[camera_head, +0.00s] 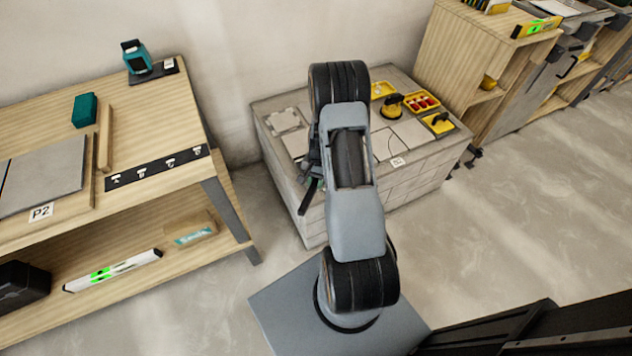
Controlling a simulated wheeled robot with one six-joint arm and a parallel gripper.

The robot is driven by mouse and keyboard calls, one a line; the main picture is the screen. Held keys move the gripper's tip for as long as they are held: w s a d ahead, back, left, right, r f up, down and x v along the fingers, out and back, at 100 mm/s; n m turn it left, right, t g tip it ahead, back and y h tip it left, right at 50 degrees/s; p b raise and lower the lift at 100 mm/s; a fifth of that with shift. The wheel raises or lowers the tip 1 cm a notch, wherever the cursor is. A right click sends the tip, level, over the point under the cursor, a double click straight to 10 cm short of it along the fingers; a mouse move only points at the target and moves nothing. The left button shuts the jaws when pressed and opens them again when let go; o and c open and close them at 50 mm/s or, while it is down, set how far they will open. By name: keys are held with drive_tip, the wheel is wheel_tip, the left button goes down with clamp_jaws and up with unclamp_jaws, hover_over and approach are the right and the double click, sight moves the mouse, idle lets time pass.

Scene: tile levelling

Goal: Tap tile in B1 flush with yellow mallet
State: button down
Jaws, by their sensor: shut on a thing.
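Pale tiles lie on top of a block-built platform (430,163) in the middle of the view. I cannot read which cell is B1, and my arm covers part of the tile area. My gripper (312,168) is partly hidden behind my arm at the platform's left side. It is shut on a dark handle-like thing (308,198) that slants downward. No yellow mallet head can be made out there.
On the platform's right stand a yellow-and-black tool (392,104), a yellow tray with red pieces (422,101) and a yellow-based tool with a black handle (438,123). A wooden workbench (150,110) is at left, shelves (440,50) at right. Floor at right is clear.

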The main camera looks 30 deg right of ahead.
drive_tip(key=shift+p+v, duration=0.3)
drive_tip(key=shift+v, duration=0.6)
drive_tip(key=shift+s+a, duration=0.1)
drive_tip(key=shift+a, duration=0.05)
drive_tip(key=shift+f, duration=0.1)
drive_tip(key=b+x, duration=0.3)
drive_tip(key=d+b+x, duration=0.1)
drive_tip(key=x, duration=0.1)
drive_tip(key=shift+w+a+f, duration=0.1)
drive_tip(key=shift+w+f, duration=0.05)
drive_tip(key=shift+w, duration=0.15)
drive_tip(key=shift+s+a+p+v, duration=0.1)
drive_tip(key=shift+a+p+v, duration=0.05)
drive_tip(key=shift+p+v, duration=0.6)
drive_tip(key=shift+s+a+p+v, duration=0.15)
drive_tip(key=shift+p+v, duration=0.35)
drive_tip(key=shift+v, duration=0.5)
drive_tip(key=shift+s+a+p+v, duration=0.1)
drive_tip(key=shift+a+p+v, duration=0.05)
drive_tip(key=shift+p+v, duration=0.6)
drive_tip(key=shift+w+r, duration=0.1)
drive_tip(key=shift+r, duration=0.1)
